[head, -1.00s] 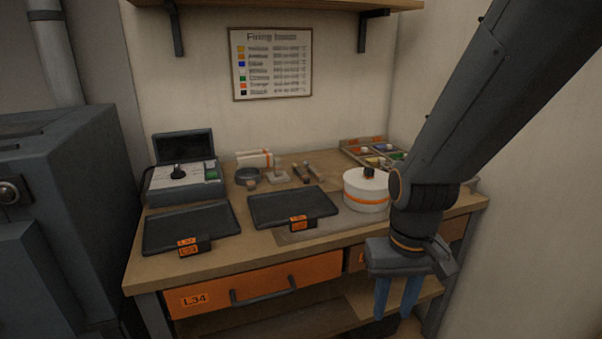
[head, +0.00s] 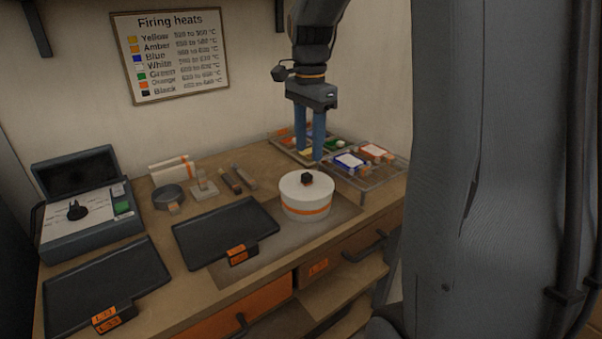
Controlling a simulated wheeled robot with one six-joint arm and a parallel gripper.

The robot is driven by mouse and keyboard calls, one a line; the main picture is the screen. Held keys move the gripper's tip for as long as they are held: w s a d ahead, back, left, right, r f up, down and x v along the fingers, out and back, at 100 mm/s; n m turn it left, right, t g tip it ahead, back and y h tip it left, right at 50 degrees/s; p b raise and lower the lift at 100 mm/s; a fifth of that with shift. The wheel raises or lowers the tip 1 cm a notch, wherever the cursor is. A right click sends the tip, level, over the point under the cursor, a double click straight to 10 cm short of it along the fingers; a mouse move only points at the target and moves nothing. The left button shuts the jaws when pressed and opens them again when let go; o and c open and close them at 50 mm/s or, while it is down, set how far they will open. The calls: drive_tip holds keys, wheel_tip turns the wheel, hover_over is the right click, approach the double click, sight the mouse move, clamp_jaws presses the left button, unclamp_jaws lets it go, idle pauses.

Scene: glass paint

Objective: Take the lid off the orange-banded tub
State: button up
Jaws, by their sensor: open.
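The white tub (head: 307,209) with an orange band stands upright on a grey mat at the right part of the bench. Its white lid (head: 302,187) is on, with a small dark knob (head: 307,178) on top. My gripper (head: 310,156) points straight down, open and empty, its two blue fingers a little above the knob in the picture. I cannot tell exactly how far above or behind the knob the fingertips are. Nothing hides the lid.
Two dark trays (head: 226,233) with orange tags lie left of the tub. Behind the tub are a compartment tray (head: 283,140) and a wire rack (head: 378,180) with coloured blocks. Small tools lie behind the near tray.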

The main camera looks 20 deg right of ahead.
sight(307, 174)
drive_tip(key=shift+w+f+p, duration=0.2)
drive_tip(key=shift+f+p, duration=0.35)
drive_tip(key=shift+f, duration=1.35)
drive_tip(key=shift+w+f+p, duration=0.2)
drive_tip(key=shift+f+p, duration=0.35)
drive_tip(key=shift+f, duration=1.3)
clamp_jaws()
